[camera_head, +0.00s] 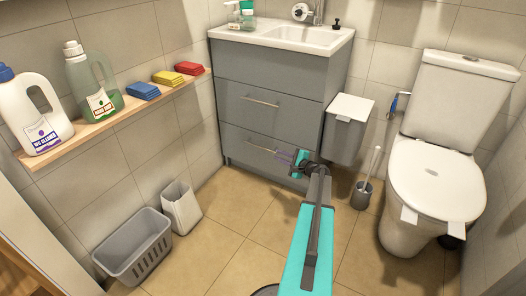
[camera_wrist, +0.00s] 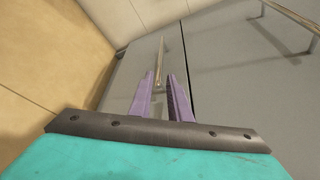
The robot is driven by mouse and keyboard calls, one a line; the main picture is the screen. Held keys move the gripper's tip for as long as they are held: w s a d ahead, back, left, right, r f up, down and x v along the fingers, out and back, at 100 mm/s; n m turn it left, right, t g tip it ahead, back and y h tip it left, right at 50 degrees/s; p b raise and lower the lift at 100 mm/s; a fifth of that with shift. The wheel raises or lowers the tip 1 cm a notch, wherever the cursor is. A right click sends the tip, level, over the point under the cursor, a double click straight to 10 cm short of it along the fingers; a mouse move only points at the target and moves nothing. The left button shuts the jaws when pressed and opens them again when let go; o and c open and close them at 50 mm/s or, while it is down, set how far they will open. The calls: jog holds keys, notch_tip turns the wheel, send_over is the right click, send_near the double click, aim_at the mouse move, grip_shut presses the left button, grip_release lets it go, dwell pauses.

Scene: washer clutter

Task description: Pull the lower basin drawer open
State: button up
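The grey basin cabinet (camera_head: 268,75) stands against the back wall, and its lower drawer (camera_head: 240,140) looks shut, flush with the front. The lower drawer's metal bar handle (camera_head: 260,147) also shows in the wrist view (camera_wrist: 160,52). My gripper (camera_head: 284,156) is at the right end of this handle. In the wrist view its two purple fingers (camera_wrist: 160,82) are apart, with the handle's near end appearing between or just beyond the tips. I cannot tell whether they touch it. The upper drawer (camera_head: 240,80) is shut, with its own handle (camera_head: 260,101).
The toilet (camera_head: 435,180) is at the right. A grey basket (camera_head: 135,248) and white bin (camera_head: 181,208) stand at the left.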

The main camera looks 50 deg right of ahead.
aim_at(266, 149)
jog(key=b+x, duration=0.3)
jog(key=x, duration=0.9)
jog(key=shift+f+b, duration=0.1)
jog(key=shift+b, duration=0.2)
jog(key=shift+w, duration=0.1)
jog(key=shift+c, duration=0.4)
grip_shut()
